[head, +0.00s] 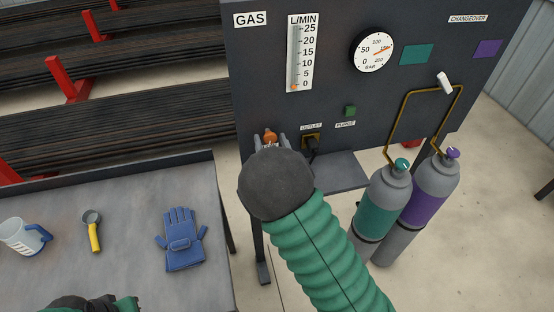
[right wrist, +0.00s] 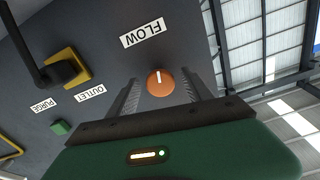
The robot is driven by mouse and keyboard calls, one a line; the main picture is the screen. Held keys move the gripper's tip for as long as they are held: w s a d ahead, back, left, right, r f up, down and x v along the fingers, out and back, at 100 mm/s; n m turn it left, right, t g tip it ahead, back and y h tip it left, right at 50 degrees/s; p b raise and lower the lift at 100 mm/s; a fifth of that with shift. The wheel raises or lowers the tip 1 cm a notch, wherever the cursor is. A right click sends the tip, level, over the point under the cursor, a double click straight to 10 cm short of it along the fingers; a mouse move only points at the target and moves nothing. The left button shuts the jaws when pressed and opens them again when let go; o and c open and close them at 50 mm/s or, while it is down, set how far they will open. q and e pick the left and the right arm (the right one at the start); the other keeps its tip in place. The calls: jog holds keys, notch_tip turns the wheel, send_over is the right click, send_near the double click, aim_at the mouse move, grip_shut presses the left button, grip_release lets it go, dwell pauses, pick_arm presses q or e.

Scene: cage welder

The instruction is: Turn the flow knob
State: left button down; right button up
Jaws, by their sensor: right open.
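The orange flow knob (head: 270,134) is on the dark gas panel (head: 330,105), mostly hidden behind my right gripper (head: 270,142) in the head view. In the right wrist view the round knob (right wrist: 161,82) shows a white mark, below an upside-down FLOW label (right wrist: 142,32). The right gripper's open fingers stand on either side of the knob; I cannot tell if they touch it. The L/MIN flow tube (head: 295,60) has its orange float at 0. A dark and green part of my left arm shows at the bottom left; its gripper jaws cannot be made out.
The outlet fitting (head: 311,143) and green purge button (head: 350,111) are right of the knob. A teal gas cylinder (head: 383,205) and a purple one (head: 430,195) stand at right. A grey table (head: 130,200) holds a mug, a yellow-handled tool and a blue glove (head: 181,240).

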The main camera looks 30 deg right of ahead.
jog(key=p+v, duration=1.2)
jog(key=v, duration=0.3)
jog(key=shift+s, duration=0.1)
